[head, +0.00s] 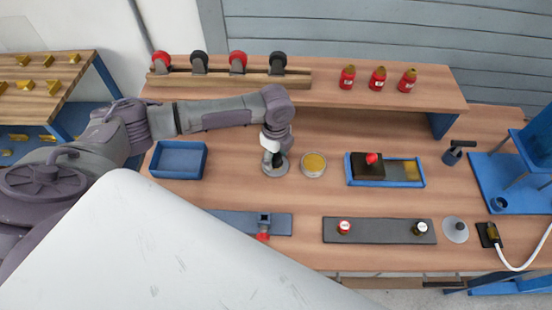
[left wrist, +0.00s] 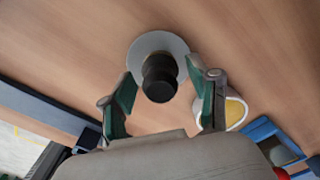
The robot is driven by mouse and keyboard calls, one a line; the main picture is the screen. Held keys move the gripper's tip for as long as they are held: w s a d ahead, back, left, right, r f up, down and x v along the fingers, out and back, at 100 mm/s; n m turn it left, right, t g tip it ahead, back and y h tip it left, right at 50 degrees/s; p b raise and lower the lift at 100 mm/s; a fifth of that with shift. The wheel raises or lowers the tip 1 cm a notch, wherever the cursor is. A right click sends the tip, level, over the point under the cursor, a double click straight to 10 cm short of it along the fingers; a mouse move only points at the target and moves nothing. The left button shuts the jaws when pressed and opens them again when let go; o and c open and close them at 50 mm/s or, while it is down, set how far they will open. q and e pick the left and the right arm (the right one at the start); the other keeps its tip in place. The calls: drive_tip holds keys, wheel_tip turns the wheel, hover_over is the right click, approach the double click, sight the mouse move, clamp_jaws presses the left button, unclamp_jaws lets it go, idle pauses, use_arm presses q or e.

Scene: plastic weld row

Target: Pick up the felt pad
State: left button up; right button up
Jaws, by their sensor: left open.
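I cannot tell for certain which thing is the felt pad. A grey round disc with an upright black knob (left wrist: 159,78) lies on the bench in the left wrist view; in the head view the disc (head: 275,169) shows below my gripper. My left gripper (head: 271,146) is open. In the left wrist view its fingers (left wrist: 163,75) stand on either side of the knob, with gaps between; contact is not visible. A dark block with a red knob (head: 368,166) sits in a blue tray (head: 424,183). My right gripper is not in view.
A round dish with yellow contents (head: 314,164) stands close right of the disc. An empty blue tray (head: 179,160) lies left. A grey strip with two knobs (head: 379,231) lies in front. A raised shelf (head: 330,95) with red bottles (head: 378,78) runs behind.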

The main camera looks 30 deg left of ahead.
use_arm(q)
drive_tip(key=c, duration=0.5)
clamp_jaws()
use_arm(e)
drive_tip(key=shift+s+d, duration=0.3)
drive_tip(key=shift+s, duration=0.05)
use_arm(q)
drive_tip(key=shift+r, duration=0.1)
drive_tip(key=shift+r, duration=0.45)
wheel_tip(320, 180, up, 3)
drive_tip(key=shift+w+f+b, duration=0.1)
drive_tip(key=shift+f+b, duration=0.1)
drive_tip(key=shift+b, duration=0.25)
drive_tip(key=s+d+r+b, duration=0.1)
drive_tip(key=s+d+r, duration=0.4)
drive_tip(key=d, duration=0.5)
wheel_tip(320, 180, up, 2)
drive_tip(key=shift+s+d+r, duration=0.2)
drive_tip(key=shift+s, duration=0.1)
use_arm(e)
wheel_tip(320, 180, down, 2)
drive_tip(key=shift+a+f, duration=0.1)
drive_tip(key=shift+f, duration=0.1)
